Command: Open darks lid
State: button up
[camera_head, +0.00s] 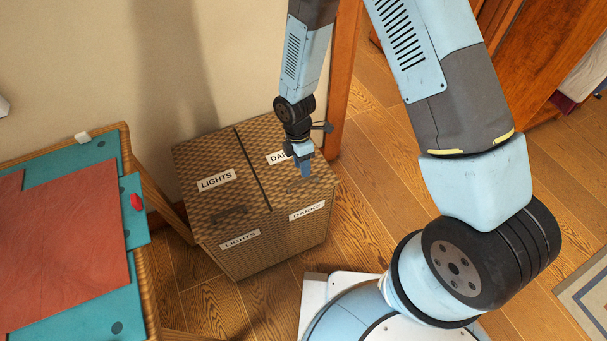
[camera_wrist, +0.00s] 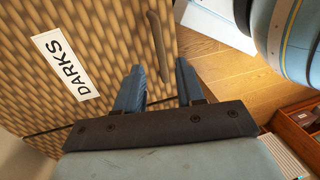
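The woven laundry hamper (camera_head: 272,249) stands on the floor with two lids split by a dark gap. The darks lid (camera_head: 262,155) is on the right side, lying flat and closed, with a white DARKS label that also shows in the wrist view (camera_wrist: 66,66). My gripper (camera_head: 306,172) is over the front part of this lid, pointing down. In the wrist view my gripper (camera_wrist: 158,70) is open, its two blue fingers apart. The dark lid handle (camera_wrist: 159,46) appears between and beyond the fingertips. I cannot tell whether the fingers touch the lid.
The lights lid (camera_head: 198,162) is closed on the left of the hamper. A table with a teal and red top (camera_head: 75,225) stands at the left, with a small red object (camera_head: 137,202) near its edge. A wall is behind the hamper. Wooden floor (camera_head: 355,230) is open to the right.

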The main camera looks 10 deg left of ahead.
send_over(303, 185)
jog(key=shift+f, duration=2.2)
jog(key=shift+s, duration=0.1)
grip_shut()
